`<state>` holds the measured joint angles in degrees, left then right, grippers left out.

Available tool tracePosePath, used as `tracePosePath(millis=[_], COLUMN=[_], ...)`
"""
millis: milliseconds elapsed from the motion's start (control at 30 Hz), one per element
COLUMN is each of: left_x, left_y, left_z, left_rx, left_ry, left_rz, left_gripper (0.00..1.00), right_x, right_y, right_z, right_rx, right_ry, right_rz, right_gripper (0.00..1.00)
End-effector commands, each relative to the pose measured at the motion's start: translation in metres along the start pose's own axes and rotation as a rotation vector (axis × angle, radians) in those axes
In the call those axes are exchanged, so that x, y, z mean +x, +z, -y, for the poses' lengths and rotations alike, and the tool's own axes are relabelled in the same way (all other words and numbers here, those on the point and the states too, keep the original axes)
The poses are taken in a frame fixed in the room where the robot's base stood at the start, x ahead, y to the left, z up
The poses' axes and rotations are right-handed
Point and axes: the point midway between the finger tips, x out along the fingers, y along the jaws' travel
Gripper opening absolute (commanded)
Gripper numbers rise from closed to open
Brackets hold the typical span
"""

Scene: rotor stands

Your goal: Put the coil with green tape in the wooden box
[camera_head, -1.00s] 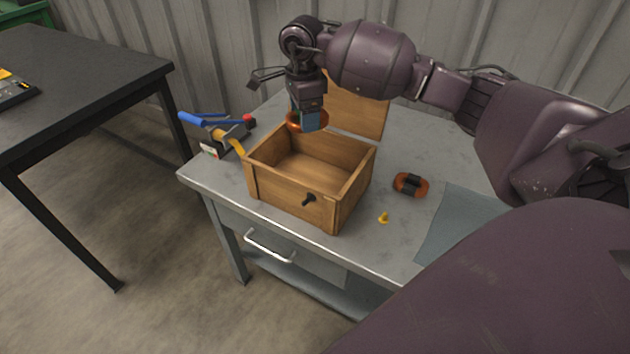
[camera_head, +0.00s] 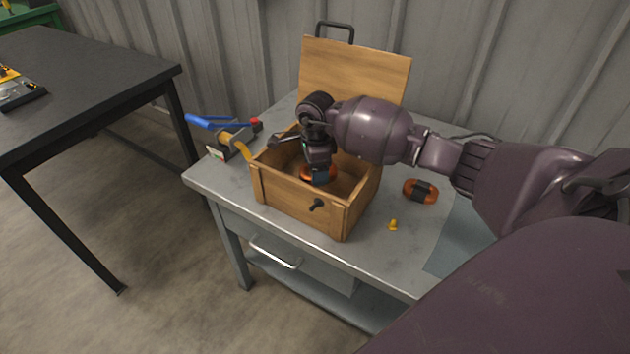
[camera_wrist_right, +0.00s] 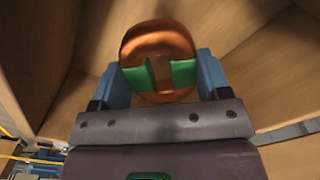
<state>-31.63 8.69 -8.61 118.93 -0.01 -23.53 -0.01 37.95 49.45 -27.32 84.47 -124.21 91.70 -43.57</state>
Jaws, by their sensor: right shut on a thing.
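The wooden box (camera_head: 297,200) stands on the grey table with its lid (camera_head: 355,72) raised at the back. My right gripper (camera_head: 319,176) reaches down inside the box. It is shut on the coil with green tape (camera_head: 305,172), an orange coil mostly hidden by the gripper in the head view. In the right wrist view the coil (camera_wrist_right: 158,45) shows green tape on both sides, between the blue fingertips (camera_wrist_right: 165,80). Wooden walls surround it there. I cannot tell whether the coil touches the box floor. My left gripper is not in view.
Another orange coil with black tape (camera_head: 421,191) lies right of the box, near a small yellow piece (camera_head: 393,225). Blue-handled pliers (camera_head: 212,122) and a grey tool lie left of the box. A dark table (camera_head: 80,85) stands at the left.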

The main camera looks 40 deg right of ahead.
Motion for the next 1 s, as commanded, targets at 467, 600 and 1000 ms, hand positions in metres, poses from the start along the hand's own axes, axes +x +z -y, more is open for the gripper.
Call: tracePosePath(millis=[467,600,1000], left_x=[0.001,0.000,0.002], left_y=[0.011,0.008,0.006], left_z=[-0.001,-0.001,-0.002], left_rx=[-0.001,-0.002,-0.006], left_ry=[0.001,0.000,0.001], left_rz=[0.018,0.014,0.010], left_gripper=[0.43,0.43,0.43], right_x=[0.045,0.045,0.048], right_y=[0.000,0.000,0.000], right_z=[0.000,0.001,0.000], right_rx=[0.000,0.000,-0.001], right_ry=[0.001,-0.002,-0.001], right_rz=[0.000,0.001,-0.001], right_gripper=[0.35,0.35,0.87])
